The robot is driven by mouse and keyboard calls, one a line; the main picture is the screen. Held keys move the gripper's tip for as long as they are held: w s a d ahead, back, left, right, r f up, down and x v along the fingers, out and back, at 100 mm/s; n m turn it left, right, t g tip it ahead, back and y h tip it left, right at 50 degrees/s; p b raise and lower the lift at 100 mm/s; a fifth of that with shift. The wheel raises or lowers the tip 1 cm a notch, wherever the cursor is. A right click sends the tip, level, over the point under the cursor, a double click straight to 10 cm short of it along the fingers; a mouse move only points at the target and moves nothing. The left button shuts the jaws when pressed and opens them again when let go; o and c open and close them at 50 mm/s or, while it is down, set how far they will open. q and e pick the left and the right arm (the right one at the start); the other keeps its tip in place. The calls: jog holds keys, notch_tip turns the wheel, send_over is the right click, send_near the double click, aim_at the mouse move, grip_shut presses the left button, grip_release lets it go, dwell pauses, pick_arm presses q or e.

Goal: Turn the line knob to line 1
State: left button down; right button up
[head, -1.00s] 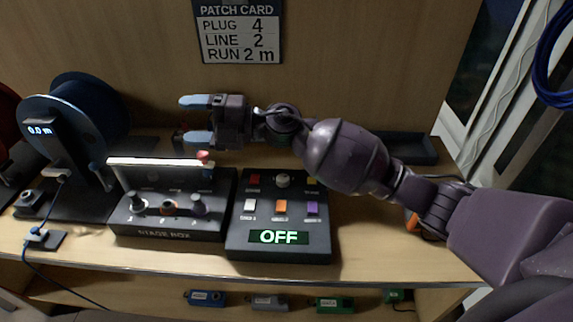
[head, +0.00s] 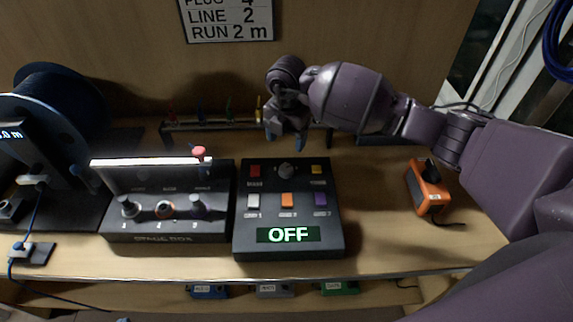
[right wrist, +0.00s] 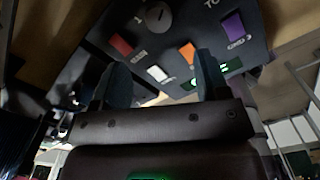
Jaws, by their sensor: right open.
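A black control panel (head: 250,215) stands on the bench with its display reading OFF. A round grey knob (head: 286,171) sits at its top middle, between a red and a yellow button; its pointer setting is too small to tell. The knob also shows in the right wrist view (right wrist: 158,17), with a "1" beside it. My right gripper (head: 285,139) is open and empty, pointing down just behind the panel's far edge, above and apart from the knob. In the right wrist view its two fingers (right wrist: 163,80) are spread. My left gripper is not in view.
A stage box (head: 165,228) with several knobs and a raised lid stands left of the panel. A cable reel (head: 60,105) is farther left. An orange device (head: 428,190) lies to the right. Several coloured plugs stand in a rack (head: 190,127) behind.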

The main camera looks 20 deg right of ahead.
aim_at(286, 168)
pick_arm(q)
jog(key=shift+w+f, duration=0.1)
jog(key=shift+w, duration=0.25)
pick_arm(e)
notch_tip(286, 168, down, 11)
jog(key=shift+w+r, duration=0.1)
jog(key=c, duration=0.9)
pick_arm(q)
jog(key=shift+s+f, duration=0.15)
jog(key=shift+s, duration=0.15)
